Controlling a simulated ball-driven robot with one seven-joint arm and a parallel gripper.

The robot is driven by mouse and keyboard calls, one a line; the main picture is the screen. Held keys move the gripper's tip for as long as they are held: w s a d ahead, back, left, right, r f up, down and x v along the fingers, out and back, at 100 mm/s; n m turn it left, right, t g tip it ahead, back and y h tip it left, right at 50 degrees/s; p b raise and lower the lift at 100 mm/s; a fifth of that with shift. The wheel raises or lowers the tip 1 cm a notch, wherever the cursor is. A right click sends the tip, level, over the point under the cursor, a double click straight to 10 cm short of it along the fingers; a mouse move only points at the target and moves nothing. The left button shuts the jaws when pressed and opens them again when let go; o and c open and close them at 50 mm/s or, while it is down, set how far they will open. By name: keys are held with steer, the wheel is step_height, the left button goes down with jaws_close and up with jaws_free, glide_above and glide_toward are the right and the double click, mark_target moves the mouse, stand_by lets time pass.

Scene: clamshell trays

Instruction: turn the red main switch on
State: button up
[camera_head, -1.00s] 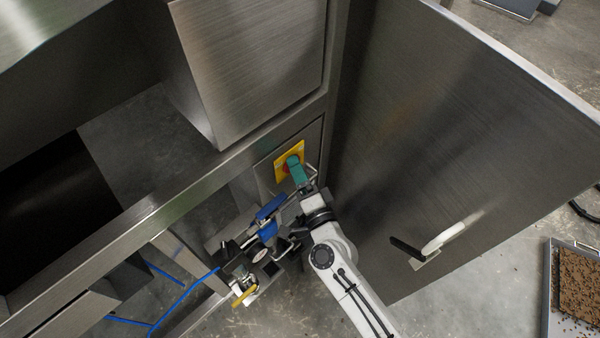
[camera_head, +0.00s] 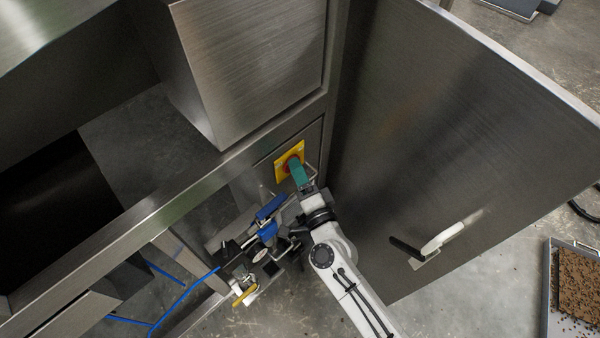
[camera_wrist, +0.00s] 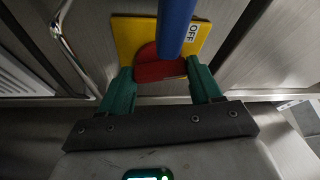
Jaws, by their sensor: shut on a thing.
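The red main switch (camera_head: 291,162) is a round knob on a yellow plate (camera_head: 280,174) inside the open cabinet. In the wrist view the red switch (camera_wrist: 158,70) lies between the two green fingers of my gripper (camera_wrist: 155,76), which is shut on it. The yellow plate (camera_wrist: 126,38) carries an OFF label (camera_wrist: 194,32) at its right. A blue bar (camera_wrist: 176,22) crosses in front of the switch and hides part of it. In the head view my gripper (camera_head: 299,173) covers the lower right part of the switch.
An open steel door (camera_head: 430,130) with a handle (camera_head: 435,243) stands to the right of my arm. Blue-handled fittings (camera_head: 268,212) and a yellow lever (camera_head: 244,295) lie left of my gripper. A bent metal rod (camera_wrist: 66,45) passes left of the plate.

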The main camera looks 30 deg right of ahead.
steer(key=shift+r+p, duration=0.15)
steer(key=shift+p, duration=0.15)
steer(key=shift+d+r+m+g+y+p, duration=0.1)
steer(key=shift+m+g+y+p, duration=0.45)
steer(key=shift+m+p, duration=1.75)
steer(key=shift+r+m+g+y+p, duration=0.1)
steer(key=shift+m+g+p, duration=0.95)
steer(key=shift+p, duration=2.35)
steer(key=shift+d+m+g+y+p, duration=0.1)
steer(key=shift+m+g+y+p, duration=0.4)
steer(key=shift+m+p, duration=1.85)
steer(key=shift+a+n+p, duration=0.1)
steer(key=shift+n+p, duration=0.3)
steer(key=shift+p, duration=0.15)
steer(key=o, duration=1.1)
steer(key=shift+c, duration=0.2)
steer(key=p+v, duration=0.1)
steer(key=v, duration=0.9)
steer(key=shift+s+r, duration=0.15)
steer(key=shift+s, duration=0.25)
